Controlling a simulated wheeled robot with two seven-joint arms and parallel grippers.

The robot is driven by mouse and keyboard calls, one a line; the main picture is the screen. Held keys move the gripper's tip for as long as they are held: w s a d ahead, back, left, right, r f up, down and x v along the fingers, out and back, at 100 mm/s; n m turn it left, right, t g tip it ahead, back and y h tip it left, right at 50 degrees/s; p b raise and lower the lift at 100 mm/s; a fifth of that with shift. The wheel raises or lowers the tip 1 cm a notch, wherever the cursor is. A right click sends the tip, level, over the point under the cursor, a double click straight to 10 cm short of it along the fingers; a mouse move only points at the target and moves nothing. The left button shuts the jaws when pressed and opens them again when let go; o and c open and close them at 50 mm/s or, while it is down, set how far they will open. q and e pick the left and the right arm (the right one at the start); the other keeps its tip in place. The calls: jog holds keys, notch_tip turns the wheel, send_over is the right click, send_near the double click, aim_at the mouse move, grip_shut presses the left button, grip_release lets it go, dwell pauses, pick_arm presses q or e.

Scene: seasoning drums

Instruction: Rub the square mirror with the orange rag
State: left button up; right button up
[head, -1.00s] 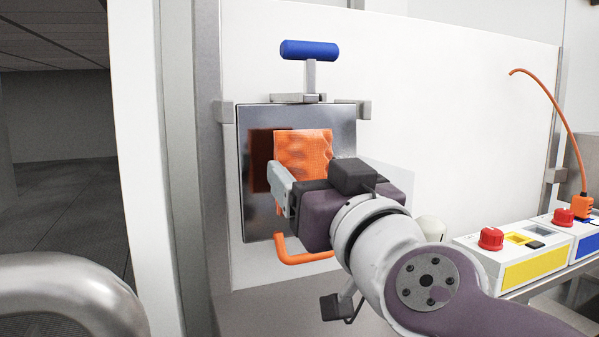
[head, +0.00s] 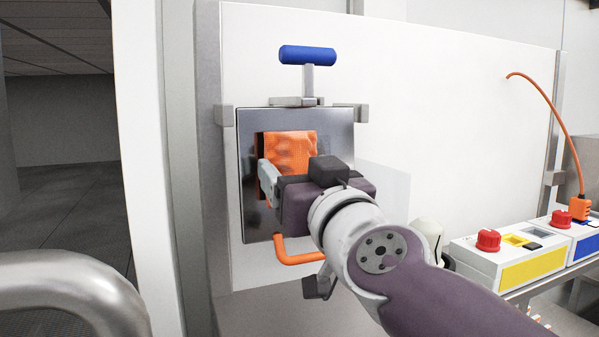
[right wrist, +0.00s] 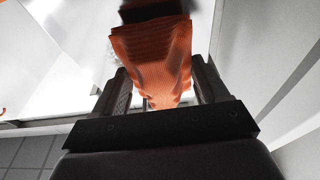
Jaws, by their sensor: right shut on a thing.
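The square mirror (head: 342,130) is a dark grey reflective plate mounted upright on a white panel. The orange rag (head: 291,152) is in front of the mirror's middle, with its dark reflection showing just to its left. My right gripper (head: 270,182) is shut on the rag. In the right wrist view the rag (right wrist: 155,55) spreads out beyond the two dark fingers (right wrist: 160,92), its far edge close to the mirror. Whether the rag touches the glass is hard to tell. The mirror's lower right part is hidden behind my right gripper. My left gripper is not in view.
A blue-handled T-shaped clamp (head: 308,55) is above the mirror, and an orange bent handle (head: 297,254) is below it. Boxes with red knobs (head: 488,240) stand on a shelf at the right. A metal rail (head: 75,275) curves at the lower left.

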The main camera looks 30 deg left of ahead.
jog(key=shift+w+a, duration=0.1)
jog(key=shift+a, duration=0.05)
jog(key=shift+r, duration=0.1)
jog(key=shift+w+a, duration=0.3)
jog(key=shift+a, duration=0.05)
jog(key=shift+w+a, duration=0.1)
jog(key=shift+w, duration=0.05)
dwell(0.3)
